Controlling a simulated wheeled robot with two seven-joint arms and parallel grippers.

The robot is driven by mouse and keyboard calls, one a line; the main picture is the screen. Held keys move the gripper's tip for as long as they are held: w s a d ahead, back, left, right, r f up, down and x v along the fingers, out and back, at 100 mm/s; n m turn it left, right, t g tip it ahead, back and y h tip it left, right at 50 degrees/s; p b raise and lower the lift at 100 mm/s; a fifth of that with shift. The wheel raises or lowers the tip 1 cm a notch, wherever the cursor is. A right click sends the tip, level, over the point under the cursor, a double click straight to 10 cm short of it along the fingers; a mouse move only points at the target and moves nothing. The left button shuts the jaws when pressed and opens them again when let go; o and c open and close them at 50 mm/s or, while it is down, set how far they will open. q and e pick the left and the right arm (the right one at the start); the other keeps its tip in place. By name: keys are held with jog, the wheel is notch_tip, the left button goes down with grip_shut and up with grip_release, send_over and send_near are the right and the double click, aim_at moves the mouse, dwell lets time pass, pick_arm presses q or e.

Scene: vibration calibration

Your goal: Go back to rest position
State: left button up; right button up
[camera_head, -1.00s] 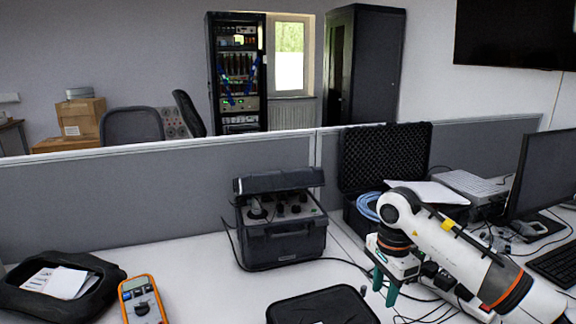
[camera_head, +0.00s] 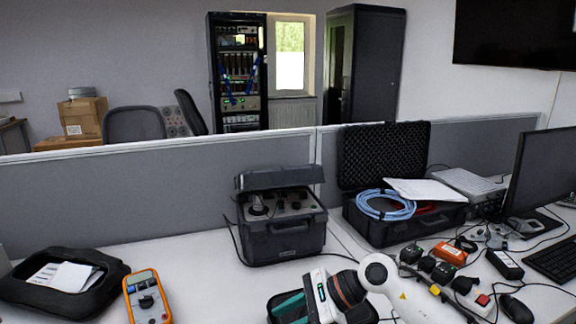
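My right arm's gripper (camera_head: 287,308) shows in the head view at the bottom edge, right of centre. Its teal fingers point left, in front of the small black case (camera_head: 272,297) on the desk. The lower part of the fingers is cut off by the frame, so I cannot tell how far apart they are. I see nothing clearly held in them. My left gripper is not in view.
A black instrument box (camera_head: 283,238) stands mid-desk. An open case (camera_head: 385,228) with blue cable is at its right. A multimeter (camera_head: 147,297) and a black pouch (camera_head: 25,291) lie left. A power strip (camera_head: 461,296), monitor (camera_head: 545,170) and keyboard (camera_head: 555,262) crowd the right.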

jog(key=s+a+r+m+t+y, duration=0.25)
jog(key=r+m+t+y, duration=0.35)
jog(key=r+m+y, duration=0.4)
jog(key=w+d+m+t+h, duration=0.2)
jog(key=d+m+t+h, duration=0.4)
jog(key=m+t, duration=0.8)
jog(key=s+d+f+m+g+h, duration=0.1)
jog(key=d+f+m+g+h, duration=0.1)
jog(key=d+f+m+h, duration=1.45)
jog(key=s+f+m+g+y, duration=0.1)
jog(key=s+f+m+g, duration=0.6)
jog(key=s, duration=0.6)
jog(key=s+f+m+g+y, duration=0.1)
jog(key=s+f+m+g, duration=0.55)
jog(key=s, duration=0.55)
notch_tip(320, 180, down, 22)
jog(key=g+p, duration=0.2)
jog(key=p, duration=0.1)
jog(key=s+d+f+p, duration=0.1)
jog(key=s+f, duration=0.6)
jog(key=s, duration=0.1)
jog(key=s+d+f+g+p, duration=0.1)
jog(key=s+d+f, duration=0.1)
jog(key=s+f, duration=0.5)
jog(key=shift+s+d+h, duration=0.3)
jog(key=shift+s+h, duration=0.05)
jog(key=shift+s, duration=0.85)
